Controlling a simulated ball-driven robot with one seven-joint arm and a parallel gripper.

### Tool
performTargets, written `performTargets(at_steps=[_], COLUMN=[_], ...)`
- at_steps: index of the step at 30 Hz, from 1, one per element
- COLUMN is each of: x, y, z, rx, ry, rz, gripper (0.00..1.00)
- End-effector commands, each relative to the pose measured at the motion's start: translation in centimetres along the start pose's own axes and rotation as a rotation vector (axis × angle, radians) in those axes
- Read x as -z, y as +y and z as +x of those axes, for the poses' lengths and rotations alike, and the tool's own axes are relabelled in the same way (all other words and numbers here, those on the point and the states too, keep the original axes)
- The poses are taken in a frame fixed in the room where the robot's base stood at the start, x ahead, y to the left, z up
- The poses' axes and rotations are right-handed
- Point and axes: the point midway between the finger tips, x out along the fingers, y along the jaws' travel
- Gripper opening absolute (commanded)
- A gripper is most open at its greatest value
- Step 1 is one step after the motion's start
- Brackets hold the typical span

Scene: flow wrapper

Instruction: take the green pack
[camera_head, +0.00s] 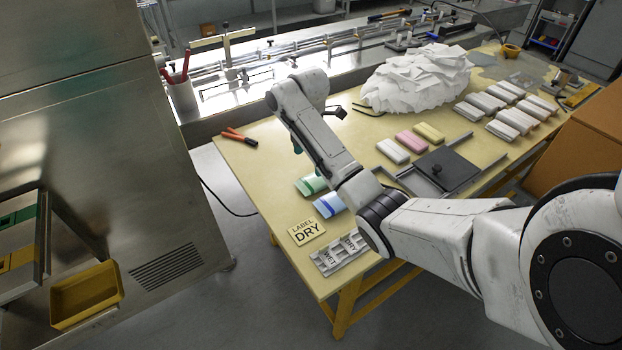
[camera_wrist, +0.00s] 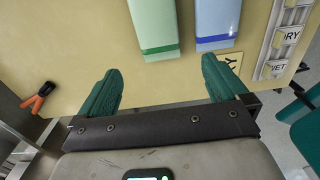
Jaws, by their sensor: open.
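The green pack (camera_head: 311,185) lies on the yellow table at its near left part, partly behind my arm. In the wrist view the green pack (camera_wrist: 153,22) is pale green with a darker green band at its near end, cut off by the top edge. My gripper (camera_wrist: 160,74) is open and empty, its two green fingers spread wide. The pack's near end is ahead of the gap between the fingertips, apart from them. In the head view my arm hides most of the gripper.
A blue pack (camera_head: 328,205) lies beside the green one, to its right in the wrist view (camera_wrist: 216,22). A "LABEL DRY" sign (camera_head: 306,231) and a wet/dry tray (camera_head: 340,256) stand nearer. Orange-handled pliers (camera_head: 240,137) lie left. Pink (camera_head: 411,141) and yellow packs (camera_head: 429,132) lie farther right.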

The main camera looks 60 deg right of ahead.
Motion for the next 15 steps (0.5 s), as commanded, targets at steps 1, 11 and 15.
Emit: performTargets(at_steps=[1,11,15], x=[0.0,0.1,0.2], y=[-0.1,0.0,-0.1], z=[1.4,4.5,5.9], rx=[0.004,0.001,0.004], ry=[0.001,0.001,0.0], rz=[0.0,0.0,0.0], gripper=[1.0,1.0,1.0])
